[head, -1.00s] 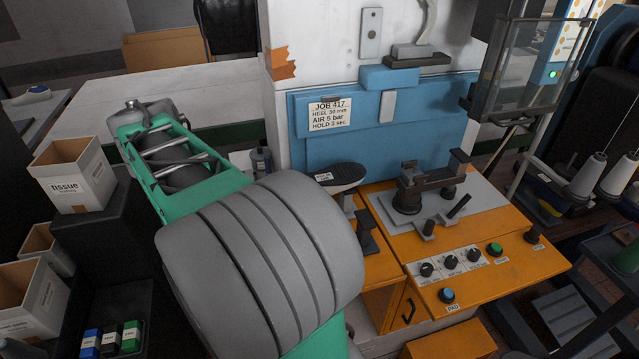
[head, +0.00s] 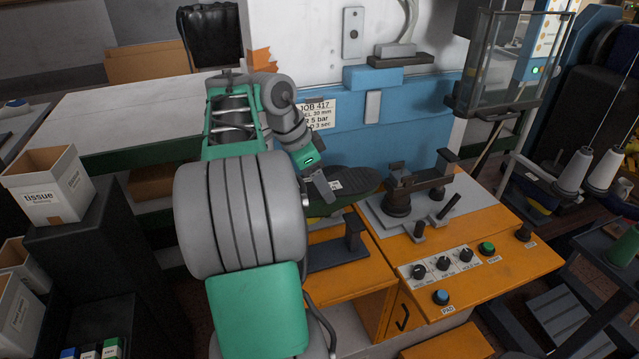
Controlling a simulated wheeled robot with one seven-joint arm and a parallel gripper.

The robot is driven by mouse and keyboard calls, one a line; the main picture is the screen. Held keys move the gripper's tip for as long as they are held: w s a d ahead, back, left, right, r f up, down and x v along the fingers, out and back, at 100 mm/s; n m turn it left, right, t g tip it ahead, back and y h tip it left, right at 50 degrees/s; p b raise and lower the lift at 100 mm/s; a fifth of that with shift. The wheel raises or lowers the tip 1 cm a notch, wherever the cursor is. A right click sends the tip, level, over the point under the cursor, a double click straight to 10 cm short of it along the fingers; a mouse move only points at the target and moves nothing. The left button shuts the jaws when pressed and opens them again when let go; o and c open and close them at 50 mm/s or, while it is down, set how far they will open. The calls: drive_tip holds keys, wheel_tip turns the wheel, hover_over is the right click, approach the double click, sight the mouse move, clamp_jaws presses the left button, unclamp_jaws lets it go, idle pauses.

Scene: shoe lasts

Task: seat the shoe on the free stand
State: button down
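The shoe (head: 357,181) is dark with a green upper, sole up, with a small white label on the sole. My gripper (head: 322,188) is at its left end and appears shut on it; the fingertips are partly hidden. The shoe is over the left part of the orange bench, left of the dark clamp. A small dark stand (head: 353,236), an upright post on a flat base, is on the bench in front of and below the shoe. Nothing is on its top. Whether the shoe's underside touches anything is hidden.
The dark clamp (head: 398,200) stands on a grey plate close to the shoe's right end. A blue panel (head: 420,110) rises behind. Knobs and buttons line the orange bench (head: 480,285) front. A tissue box (head: 45,190) and dark shelves are at the left.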

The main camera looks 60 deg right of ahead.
sight(307, 190)
wheel_tip(307, 190, down, 8)
drive_tip(key=b, duration=0.8)
drive_tip(key=shift+w, duration=0.15)
drive_tip(key=shift+f, duration=0.3)
idle(0.5)
drive_tip(key=c, duration=0.7)
unclamp_jaws()
drive_tip(key=o, duration=0.5)
drive_tip(key=shift+a, duration=0.1)
drive_tip(key=shift+f, duration=0.1)
drive_tip(key=p+v, duration=0.4)
drive_tip(key=v, duration=0.4)
